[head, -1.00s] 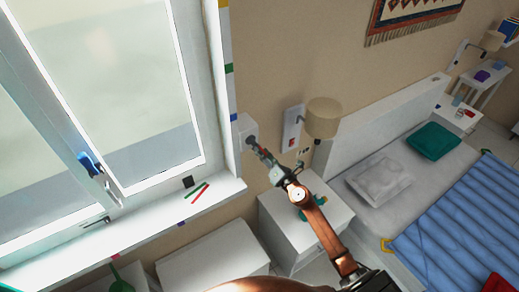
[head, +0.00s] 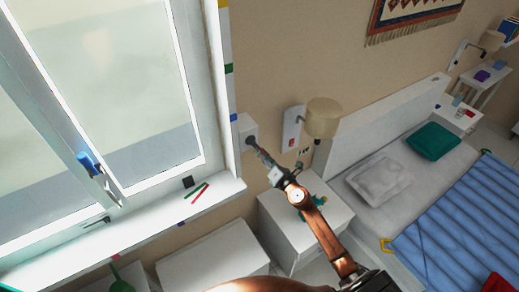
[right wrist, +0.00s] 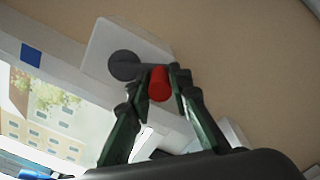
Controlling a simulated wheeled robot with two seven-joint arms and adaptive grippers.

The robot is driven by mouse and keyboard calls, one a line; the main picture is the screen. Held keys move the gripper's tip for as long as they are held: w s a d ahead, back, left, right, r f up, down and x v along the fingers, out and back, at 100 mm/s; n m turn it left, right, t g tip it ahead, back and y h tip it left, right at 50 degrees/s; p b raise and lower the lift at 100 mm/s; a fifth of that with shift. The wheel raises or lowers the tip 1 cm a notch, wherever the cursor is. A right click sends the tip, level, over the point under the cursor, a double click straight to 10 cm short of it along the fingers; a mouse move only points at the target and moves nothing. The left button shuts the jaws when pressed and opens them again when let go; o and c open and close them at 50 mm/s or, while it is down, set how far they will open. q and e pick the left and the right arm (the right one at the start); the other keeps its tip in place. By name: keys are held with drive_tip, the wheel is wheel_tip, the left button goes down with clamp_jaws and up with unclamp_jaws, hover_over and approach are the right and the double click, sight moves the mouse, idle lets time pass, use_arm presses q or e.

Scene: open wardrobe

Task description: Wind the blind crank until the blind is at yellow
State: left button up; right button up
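The blind crank is on a white wall box (head: 246,125) right of the window. In the right wrist view its dark hub (right wrist: 125,65) and short arm lead to a red knob (right wrist: 158,84). My right gripper (right wrist: 158,80) has its fingers closed on both sides of this knob; it also shows in the head view (head: 254,148). The pale blind (head: 140,70) hangs across the window, with a greyer band below it. Coloured marks run down the window side: yellow (head: 224,20) at the top, green (head: 228,68), then blue (head: 233,117). My left gripper is out of view.
A wall lamp (head: 322,118) stands close to the right of the crank. Below are a white bedside cabinet (head: 275,215) and the window sill (head: 150,215) with small red and green sticks (head: 200,192). A bed (head: 440,225) lies to the right.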

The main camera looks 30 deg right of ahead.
drive_tip(key=shift+a+f, duration=0.25)
drive_tip(key=shift+a, duration=0.65)
drive_tip(key=shift+r, duration=0.1)
drive_tip(key=shift+a+r+p, duration=0.2)
drive_tip(key=shift+a+p, duration=0.5)
drive_tip(key=shift+p, duration=0.05)
drive_tip(key=shift+s+a, duration=0.1)
drive_tip(key=shift+a, duration=0.15)
